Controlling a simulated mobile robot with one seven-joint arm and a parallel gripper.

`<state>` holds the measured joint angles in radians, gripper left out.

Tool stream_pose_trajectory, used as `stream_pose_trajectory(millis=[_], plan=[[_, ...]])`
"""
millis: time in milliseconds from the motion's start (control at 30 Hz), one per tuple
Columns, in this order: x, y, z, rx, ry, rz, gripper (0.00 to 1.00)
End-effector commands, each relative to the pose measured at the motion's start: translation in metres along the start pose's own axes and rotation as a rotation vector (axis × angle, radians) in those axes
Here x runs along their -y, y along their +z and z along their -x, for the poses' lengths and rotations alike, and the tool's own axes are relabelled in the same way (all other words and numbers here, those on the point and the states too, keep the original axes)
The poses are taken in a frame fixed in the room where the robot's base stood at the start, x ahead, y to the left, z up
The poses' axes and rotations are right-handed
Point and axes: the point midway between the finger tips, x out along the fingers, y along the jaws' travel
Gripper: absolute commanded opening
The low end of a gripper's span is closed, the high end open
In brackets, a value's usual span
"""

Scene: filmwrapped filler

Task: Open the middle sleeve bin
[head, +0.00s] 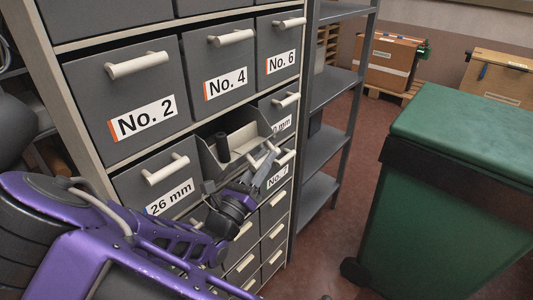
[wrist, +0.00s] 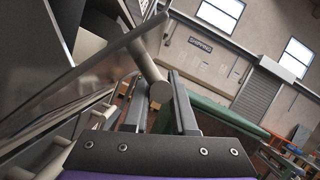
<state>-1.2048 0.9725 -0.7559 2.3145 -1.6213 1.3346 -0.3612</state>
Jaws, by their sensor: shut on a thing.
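The middle sleeve bin (head: 208,165) is a grey drawer in the cabinet row between the bin marked 26 mm (head: 150,180) and one whose label ends in "0 mm" (head: 283,118). It stands out past its neighbours, and its inside shows from above with a dark cylinder (head: 223,147) in it. My gripper (head: 265,165) is at its front, shut on its pale bar handle. In the wrist view the handle (wrist: 158,90) lies between the two fingers of my gripper (wrist: 160,105). The bin's label is hidden by my gripper and arm.
Bins No. 2 (head: 133,105), No. 4 (head: 220,75) and No. 6 (head: 278,55) are shut above, with smaller drawers below. A dark open rack (head: 335,85) stands right of the cabinet. A green wheeled container (head: 455,190) stands at the right, with free floor between.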

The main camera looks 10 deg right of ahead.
Motion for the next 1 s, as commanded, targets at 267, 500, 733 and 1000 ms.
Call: stream_pose_trajectory(millis=[267,500,733,1000], plan=[[-0.002,0.004,-0.002,0.001,-0.001,-0.004,0.00],[-0.002,0.004,-0.002,0.001,0.000,-0.004,0.32],[-0.002,0.004,-0.002,0.001,0.000,-0.003,0.37],[-0.004,0.004,0.023,0.002,0.005,-0.004,0.37]])
